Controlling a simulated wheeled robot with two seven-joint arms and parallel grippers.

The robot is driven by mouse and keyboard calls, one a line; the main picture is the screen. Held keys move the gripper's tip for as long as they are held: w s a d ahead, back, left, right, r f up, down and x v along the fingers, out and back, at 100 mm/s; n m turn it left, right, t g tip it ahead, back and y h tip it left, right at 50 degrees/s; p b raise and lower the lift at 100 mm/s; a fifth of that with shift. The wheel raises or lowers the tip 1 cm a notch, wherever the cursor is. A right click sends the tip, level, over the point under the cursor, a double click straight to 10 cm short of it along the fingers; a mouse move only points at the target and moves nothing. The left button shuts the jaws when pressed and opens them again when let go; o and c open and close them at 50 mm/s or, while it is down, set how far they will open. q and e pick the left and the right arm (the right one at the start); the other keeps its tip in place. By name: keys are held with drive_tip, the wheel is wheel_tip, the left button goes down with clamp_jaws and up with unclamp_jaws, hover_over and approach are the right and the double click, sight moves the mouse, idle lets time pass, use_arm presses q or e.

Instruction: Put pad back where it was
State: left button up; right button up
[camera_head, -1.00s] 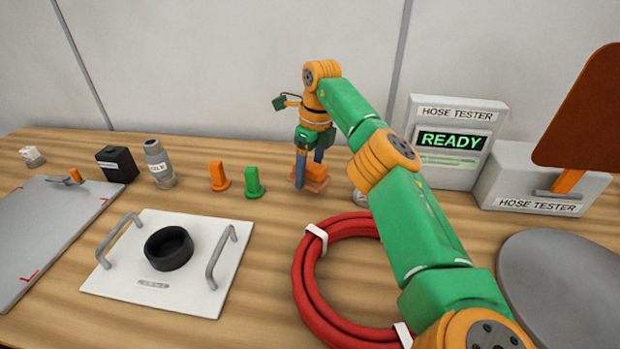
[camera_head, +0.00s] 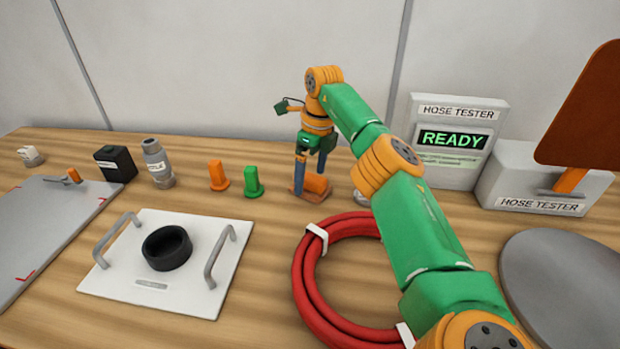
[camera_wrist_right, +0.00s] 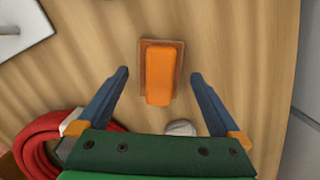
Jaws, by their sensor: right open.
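My right gripper (camera_head: 311,172) is open, one finger on each side with visible gaps. The table area under the pad is hidden. My left gripper is not in view.
Orange (camera_head: 217,176) and green (camera_head: 253,183) pegs stand left of the pad. A red coiled hose (camera_head: 312,280) lies in front, partly under my right arm. The hose tester (camera_head: 450,145) reads READY. A white plate with handles (camera_head: 130,285) lies front left.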

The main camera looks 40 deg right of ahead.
sight(316, 178)
wheel_tip(316, 178, up, 10)
drive_tip(key=s+p, duration=0.1)
drive_tip(key=p, duration=0.3)
drive_tip(key=shift+s+d, duration=0.15)
